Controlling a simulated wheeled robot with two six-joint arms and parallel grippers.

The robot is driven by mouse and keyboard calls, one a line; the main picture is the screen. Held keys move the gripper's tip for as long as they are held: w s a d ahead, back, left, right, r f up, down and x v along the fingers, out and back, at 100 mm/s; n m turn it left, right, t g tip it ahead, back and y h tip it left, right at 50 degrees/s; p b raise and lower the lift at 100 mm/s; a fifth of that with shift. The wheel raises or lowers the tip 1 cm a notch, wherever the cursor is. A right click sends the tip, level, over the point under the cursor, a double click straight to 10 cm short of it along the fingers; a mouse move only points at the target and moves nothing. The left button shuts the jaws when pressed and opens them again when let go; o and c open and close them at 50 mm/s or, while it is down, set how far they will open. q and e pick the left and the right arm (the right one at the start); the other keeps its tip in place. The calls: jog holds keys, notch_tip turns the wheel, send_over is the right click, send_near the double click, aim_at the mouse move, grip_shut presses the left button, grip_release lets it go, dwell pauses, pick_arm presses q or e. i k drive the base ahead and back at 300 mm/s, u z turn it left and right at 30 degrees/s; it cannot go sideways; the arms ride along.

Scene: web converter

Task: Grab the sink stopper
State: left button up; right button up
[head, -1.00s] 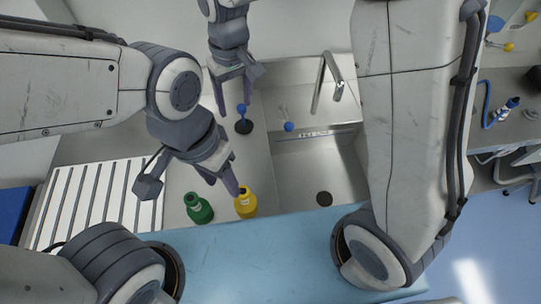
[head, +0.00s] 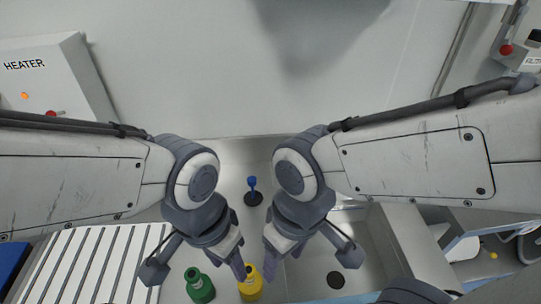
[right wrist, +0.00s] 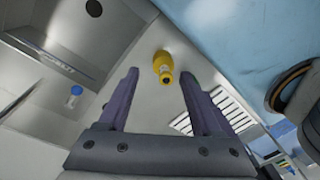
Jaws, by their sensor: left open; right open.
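The sink stopper, a dark disc with an upright blue knob (head: 253,192), stands on the counter in the head view, behind and between my two grippers. My left gripper (head: 197,266) is open and empty, left of and nearer than the stopper, above the green and yellow bottles. My right gripper (head: 310,264) is open and empty, right of and nearer than the stopper. In the right wrist view its open jaws (right wrist: 160,75) frame the yellow bottle, which lies beyond them. A blue-topped thing (right wrist: 74,92) stands left there; I cannot tell whether it is the stopper.
A green bottle (head: 199,287) and a yellow bottle (head: 251,284) stand at the front. A white slatted rack (head: 95,265) is at left. The sink's drain hole (head: 336,280) is at right. A heater box (head: 48,82) is on the wall. Counter around the stopper is clear.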

aim_at(252, 198)
jog(key=z, duration=0.45)
jog(key=k, duration=1.15)
jog(key=u, duration=0.45)
